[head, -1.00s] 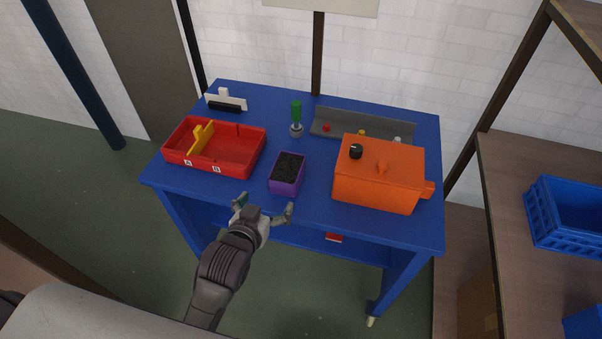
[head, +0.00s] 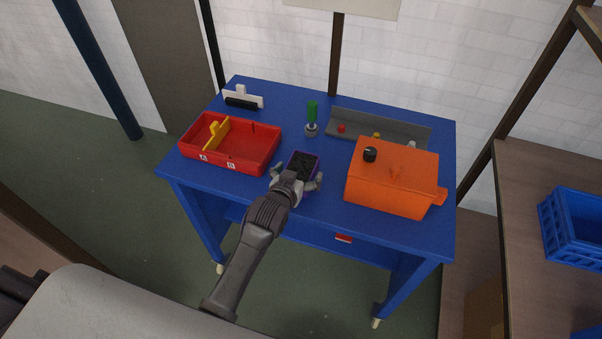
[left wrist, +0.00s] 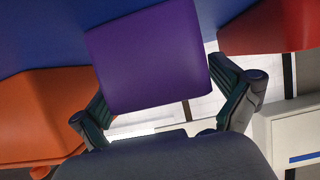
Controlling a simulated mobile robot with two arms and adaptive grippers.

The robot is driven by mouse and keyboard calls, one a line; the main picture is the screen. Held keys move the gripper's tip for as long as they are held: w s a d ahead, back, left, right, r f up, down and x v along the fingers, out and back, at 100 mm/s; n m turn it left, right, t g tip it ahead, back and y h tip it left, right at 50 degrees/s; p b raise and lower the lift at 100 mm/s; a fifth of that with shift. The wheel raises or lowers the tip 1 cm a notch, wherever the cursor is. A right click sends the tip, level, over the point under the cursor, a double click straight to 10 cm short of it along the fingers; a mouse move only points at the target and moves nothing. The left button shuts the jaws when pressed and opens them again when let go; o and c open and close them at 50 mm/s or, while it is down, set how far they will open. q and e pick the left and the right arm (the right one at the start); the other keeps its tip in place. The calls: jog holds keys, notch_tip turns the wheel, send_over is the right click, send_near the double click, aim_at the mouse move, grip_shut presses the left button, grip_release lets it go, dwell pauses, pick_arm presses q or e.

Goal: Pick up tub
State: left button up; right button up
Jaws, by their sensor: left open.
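The purple tub (head: 304,161) holds dark contents and stands upright on the blue table (head: 330,222), near its front edge. It fills the upper middle of the left wrist view (left wrist: 148,55). My left gripper (head: 298,175) is open at the tub's near side, with one finger to each side of it. In the left wrist view the fingers flank the tub's lower edge; whether they touch it cannot be told. The gripper hides part of the tub's near side in the head view. My right gripper is not in view.
A red tray (head: 254,160) with a yellow divider (head: 217,135) stands to the left. An orange box (head: 391,183) stands to the right. A green-handled tool (head: 312,113) and a grey trough (head: 395,129) are behind. A white-and-black item (head: 243,97) is at the back left.

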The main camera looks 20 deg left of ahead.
pick_arm(q)
jog(key=shift+w+f, duration=0.25)
jog(key=shift+w, duration=0.3)
jog(key=shift+s, duration=0.1)
jog(key=c, duration=1.1)
